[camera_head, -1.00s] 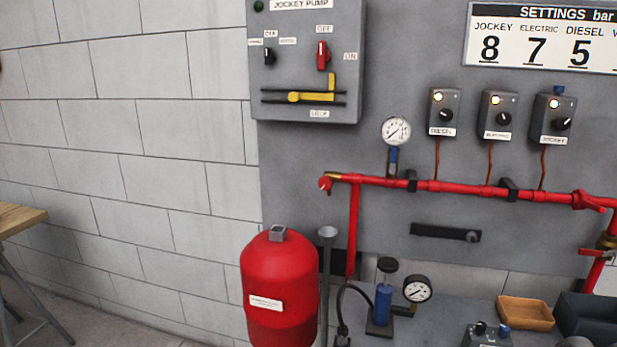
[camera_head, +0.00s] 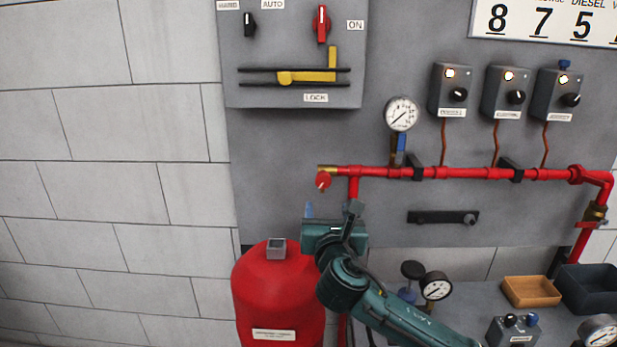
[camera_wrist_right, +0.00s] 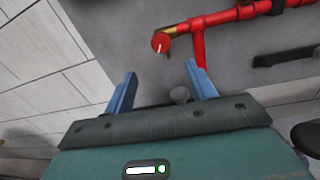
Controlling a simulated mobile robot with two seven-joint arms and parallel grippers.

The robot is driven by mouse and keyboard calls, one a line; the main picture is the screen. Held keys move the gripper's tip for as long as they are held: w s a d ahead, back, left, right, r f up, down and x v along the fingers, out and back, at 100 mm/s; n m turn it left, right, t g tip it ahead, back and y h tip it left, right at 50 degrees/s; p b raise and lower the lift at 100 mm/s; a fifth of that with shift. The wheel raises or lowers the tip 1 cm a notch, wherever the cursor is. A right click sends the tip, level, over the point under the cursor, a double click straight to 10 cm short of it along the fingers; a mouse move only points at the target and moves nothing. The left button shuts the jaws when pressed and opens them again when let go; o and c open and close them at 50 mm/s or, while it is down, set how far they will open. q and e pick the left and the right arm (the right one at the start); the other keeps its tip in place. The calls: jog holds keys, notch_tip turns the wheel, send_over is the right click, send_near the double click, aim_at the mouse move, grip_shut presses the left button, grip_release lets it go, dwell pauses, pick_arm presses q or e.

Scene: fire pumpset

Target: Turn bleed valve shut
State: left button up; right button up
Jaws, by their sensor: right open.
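The bleed valve (camera_head: 323,181) is a small red round knob with a pale mark, on a brass fitting at the left end of the red pipe (camera_head: 460,173). It also shows in the right wrist view (camera_wrist_right: 160,43), ahead of the fingers and above the gap between them. My right gripper (camera_head: 325,210) is below the knob in the head view, pointing up, apart from it. In the right wrist view its two blue fingers (camera_wrist_right: 162,88) are spread with nothing between them touching. My left gripper is not in view.
A red tank (camera_head: 275,300) stands below left of my right arm. A pressure gauge (camera_head: 401,114) rises from the pipe, and another gauge (camera_head: 436,286) stands on the bench behind my arm. The lock panel (camera_head: 290,55) hangs above. The wall left of the knob is clear.

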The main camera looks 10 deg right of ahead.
aim_at(324, 181)
jog(key=x, duration=1.3)
jog(key=shift+d+r+p, duration=0.1)
jog(key=shift+r+p, duration=0.05)
jog(key=shift+p, duration=0.15)
jog(key=shift+c, duration=0.2)
jog(key=c, duration=0.9)
